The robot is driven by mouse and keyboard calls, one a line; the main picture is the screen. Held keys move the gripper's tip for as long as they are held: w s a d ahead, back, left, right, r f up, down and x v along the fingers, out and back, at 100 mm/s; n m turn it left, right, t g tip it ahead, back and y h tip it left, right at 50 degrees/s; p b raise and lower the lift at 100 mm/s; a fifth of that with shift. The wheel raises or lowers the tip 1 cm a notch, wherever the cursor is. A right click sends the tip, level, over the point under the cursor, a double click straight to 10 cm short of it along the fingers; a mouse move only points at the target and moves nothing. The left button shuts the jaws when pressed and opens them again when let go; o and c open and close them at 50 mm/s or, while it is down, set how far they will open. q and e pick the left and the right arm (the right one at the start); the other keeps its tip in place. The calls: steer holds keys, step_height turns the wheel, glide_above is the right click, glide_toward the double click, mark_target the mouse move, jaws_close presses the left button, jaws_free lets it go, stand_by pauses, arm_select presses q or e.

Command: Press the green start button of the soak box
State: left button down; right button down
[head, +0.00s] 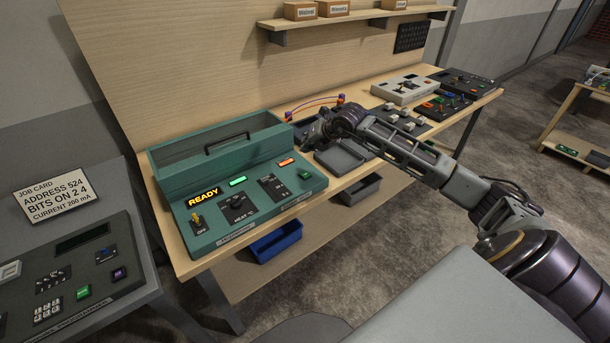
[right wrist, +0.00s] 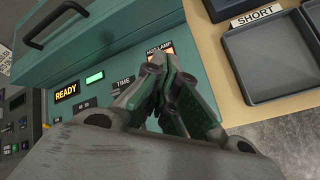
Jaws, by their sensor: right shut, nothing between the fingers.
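The teal soak box (head: 178,186) sits on the wooden bench with its sloped panel facing me. Its display reads READY (head: 203,197), and a green light bar and an orange lamp are lit. The green start button (head: 305,174) is at the panel's right in the head view. My right gripper (head: 304,141) is shut and empty, above and behind the button near the box's right end. In the right wrist view its fingertips (right wrist: 164,72) lie across the panel by the HOT LAMP label, and the button is hidden behind the fingers. My left gripper is not in view.
A handle (head: 228,142) rises from the box lid. A grey tray (head: 340,158) lies right of the box, marked SHORT in the wrist view. A job card (head: 55,195) and another console (head: 80,280) with its own green button are at left.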

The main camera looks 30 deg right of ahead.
steer(key=shift+d+f, duration=0.1)
stand_by(0.4)
steer(key=b, duration=0.2)
glide_above(307, 173)
steer(key=shift+f, duration=2.9)
steer(key=shift+f+b, duration=1.05)
steer(key=shift+f, duration=0.35)
steer(key=shift+f, duration=0.15)
steer(key=shift+f+b, duration=0.25)
steer(key=shift+b, duration=0.25)
steer(key=shift+s+f+b, duration=0.1)
steer(key=shift+f+b, duration=0.4)
steer(key=shift+b, duration=0.05)
steer(key=shift+r, duration=0.2)
steer(key=shift+r+p, duration=0.3)
steer(key=shift+r, duration=0.4)
